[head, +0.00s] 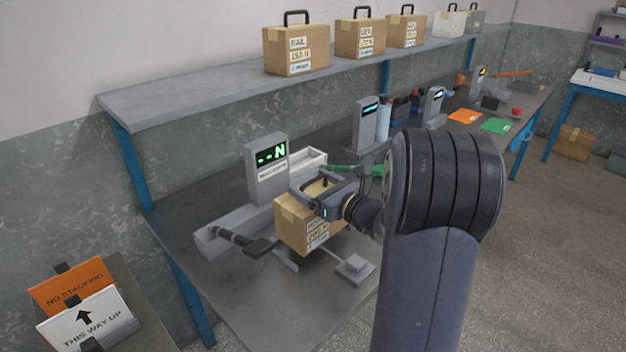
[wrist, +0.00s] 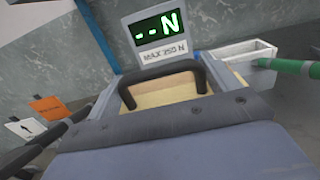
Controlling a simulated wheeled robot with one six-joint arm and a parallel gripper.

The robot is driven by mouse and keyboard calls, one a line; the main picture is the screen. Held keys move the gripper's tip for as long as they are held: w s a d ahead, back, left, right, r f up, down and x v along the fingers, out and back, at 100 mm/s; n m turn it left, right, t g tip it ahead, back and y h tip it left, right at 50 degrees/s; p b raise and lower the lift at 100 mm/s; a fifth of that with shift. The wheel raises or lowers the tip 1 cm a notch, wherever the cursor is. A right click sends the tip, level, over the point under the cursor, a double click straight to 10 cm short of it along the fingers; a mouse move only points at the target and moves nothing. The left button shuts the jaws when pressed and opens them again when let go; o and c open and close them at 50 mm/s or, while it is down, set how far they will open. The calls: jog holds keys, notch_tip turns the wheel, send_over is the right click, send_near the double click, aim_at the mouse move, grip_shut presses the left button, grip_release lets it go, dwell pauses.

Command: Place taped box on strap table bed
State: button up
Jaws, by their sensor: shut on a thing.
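A taped cardboard box (head: 300,222) with a label and a dark top handle is at the strap table, in front of a grey display post (head: 267,170) reading "--N". My gripper (head: 325,196) is shut on the box's handle (wrist: 165,82). In the wrist view the pale box top (wrist: 150,97) shows behind the handle. The strap table bed (head: 222,236) is a grey base with a dark lever at its left. The box is over or on the bed; I cannot tell whether its underside touches.
A shelf (head: 180,88) above holds several boxes with handles. A white tray (head: 308,163) and a green-handled tool (head: 350,170) lie behind the box. A small grey block (head: 354,264) is at the right front. Signs (head: 85,310) stand at the lower left.

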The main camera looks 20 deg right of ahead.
jog(key=shift+f, duration=1.75)
jog(key=shift+f+b, duration=0.15)
jog(key=shift+b, duration=0.2)
jog(key=o, duration=1.9)
jog(key=shift+f, duration=0.1)
jog(key=shift+o, duration=0.2)
jog(key=v, duration=1.2)
